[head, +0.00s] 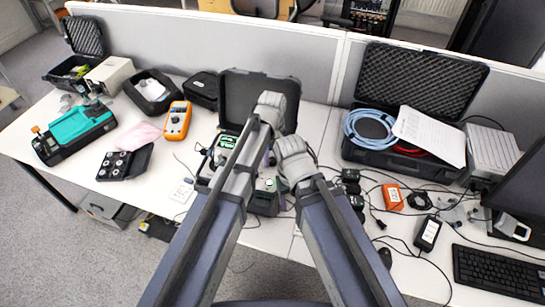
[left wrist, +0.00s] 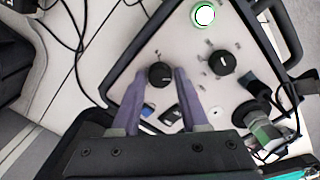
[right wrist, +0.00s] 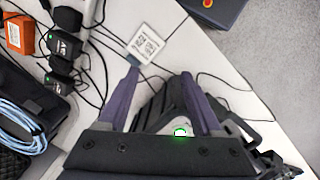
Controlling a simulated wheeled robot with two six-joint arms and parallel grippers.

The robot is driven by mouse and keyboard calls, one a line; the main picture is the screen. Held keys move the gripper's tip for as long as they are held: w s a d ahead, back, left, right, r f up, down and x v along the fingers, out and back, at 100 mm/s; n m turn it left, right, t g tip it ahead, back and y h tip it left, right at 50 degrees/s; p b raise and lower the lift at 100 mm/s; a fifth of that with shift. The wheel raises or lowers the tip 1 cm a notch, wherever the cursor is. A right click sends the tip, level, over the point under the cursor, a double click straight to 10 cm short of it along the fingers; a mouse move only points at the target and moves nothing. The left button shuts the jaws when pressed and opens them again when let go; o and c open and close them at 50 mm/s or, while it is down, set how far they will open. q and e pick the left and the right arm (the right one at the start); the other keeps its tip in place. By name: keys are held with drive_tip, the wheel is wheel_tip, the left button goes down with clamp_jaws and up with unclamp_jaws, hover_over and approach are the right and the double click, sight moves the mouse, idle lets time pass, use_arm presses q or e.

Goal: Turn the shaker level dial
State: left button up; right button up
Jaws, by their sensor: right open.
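An open black case (head: 262,203) with a light control panel (left wrist: 185,45) sits mid-table, partly hidden by my arms. In the left wrist view, the panel carries two black dials, one on the left (left wrist: 160,75) and one on the right (left wrist: 222,62), plus a green-ringed button (left wrist: 204,15). The labels are too small to read, so I cannot tell which is the shaker level dial. My left gripper (left wrist: 165,72) has its fingertips either side of the left dial; contact is unclear. My right gripper (right wrist: 160,74) is open and empty, above the table and cables beside the case.
A black case with blue cable (head: 370,128) and papers stands at the right, near an orange box (head: 392,196) and loose cables. An orange multimeter (head: 176,120) and a teal device (head: 80,124) are at the left. A printed code card (right wrist: 149,43) lies near my right gripper.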

use_arm(q)
clamp_jaws()
idle(0.4)
drive_tip(key=m, duration=1.2)
drive_tip(key=shift+m, duration=0.6)
idle(0.3)
drive_tip(key=shift+o, duration=2.1)
unclamp_jaws()
